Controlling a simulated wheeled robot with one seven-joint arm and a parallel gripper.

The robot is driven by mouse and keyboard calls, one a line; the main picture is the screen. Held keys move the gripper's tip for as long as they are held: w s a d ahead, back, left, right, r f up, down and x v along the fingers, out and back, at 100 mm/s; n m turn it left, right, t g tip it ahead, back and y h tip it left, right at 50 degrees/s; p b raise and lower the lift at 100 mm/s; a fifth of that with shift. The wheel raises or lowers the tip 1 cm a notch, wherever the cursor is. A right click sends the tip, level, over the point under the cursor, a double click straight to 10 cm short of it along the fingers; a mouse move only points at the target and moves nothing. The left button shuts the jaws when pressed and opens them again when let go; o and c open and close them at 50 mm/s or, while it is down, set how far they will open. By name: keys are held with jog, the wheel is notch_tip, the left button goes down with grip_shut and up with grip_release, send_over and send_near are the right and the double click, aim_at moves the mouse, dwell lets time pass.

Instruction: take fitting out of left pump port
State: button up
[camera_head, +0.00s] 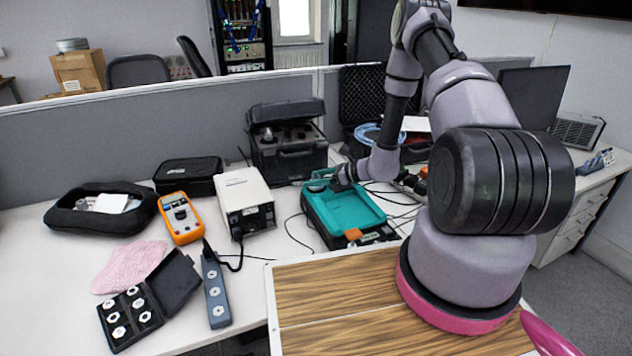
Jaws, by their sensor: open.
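Several pale hexagonal fittings (115,317) sit in the open black case at the front left. A grey block (215,290) with several round white spots stands beside that case. Any fitting near my gripper is too small or hidden to tell.
An orange meter (181,218) and a beige instrument (244,201) stand left of the tray. A black equipment case (287,150) stands behind. Thin cables lie around the tray. A pink cloth (130,266) lies at the left. The wooden board (340,300) in front is clear.

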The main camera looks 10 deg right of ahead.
grip_shut()
